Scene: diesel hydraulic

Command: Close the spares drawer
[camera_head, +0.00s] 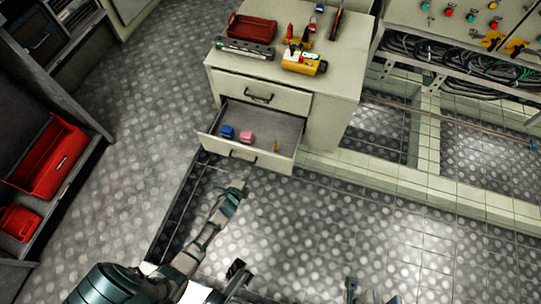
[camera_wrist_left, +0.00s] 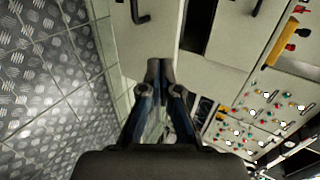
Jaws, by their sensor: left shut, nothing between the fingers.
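The spares drawer (camera_head: 218,149) is the lower drawer of a pale cabinet (camera_head: 330,120) and stands open. A blue block (camera_head: 227,132), a pink block (camera_head: 246,137) and a small tan piece (camera_head: 276,146) lie in it. Its dark bar handle (camera_head: 243,157) also shows in the left wrist view (camera_wrist_left: 138,12). My left gripper (camera_head: 243,186) is shut and empty, in front of the drawer front and below the handle in the head view. In the left wrist view its fingertips (camera_wrist_left: 160,68) are together before the pale front; contact cannot be told.
The upper drawer (camera_head: 280,97) is shut. A red tray (camera_head: 252,28) and a yellow device (camera_head: 304,63) stand on the cabinet top. Red bins (camera_head: 52,160) sit on a shelf at left. A control panel (camera_head: 455,15) and cables stand at right. Open metal floor (camera_head: 150,90) lies between.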

